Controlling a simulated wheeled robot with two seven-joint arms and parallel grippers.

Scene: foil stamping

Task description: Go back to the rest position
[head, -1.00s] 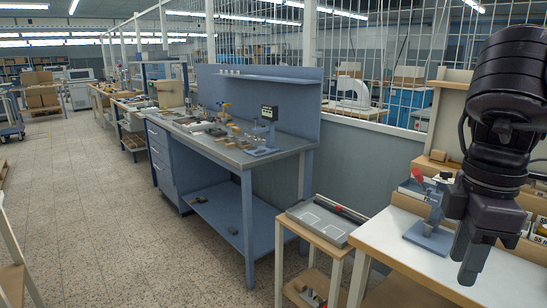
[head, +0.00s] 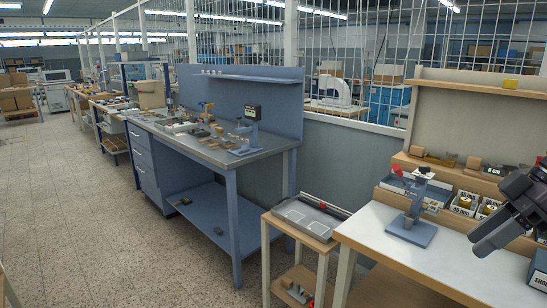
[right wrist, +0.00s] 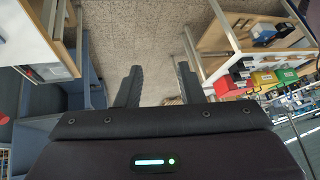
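My right gripper (head: 488,240) is at the right edge of the head view, above the front part of the white-topped table (head: 372,233). In the right wrist view its two fingers (right wrist: 158,82) stand apart with only floor showing between them, so it is open and empty. It is to the right of a small blue-grey hand press (head: 412,225) with a red part and apart from it. My left gripper is not in the head view.
Boxes with labels (head: 464,203) stand behind the press, below a wooden shelf. A small side table with a grey tray (head: 310,217) stands left of the white table. A blue workbench (head: 232,155) is further left. The floor (head: 90,220) at left is clear.

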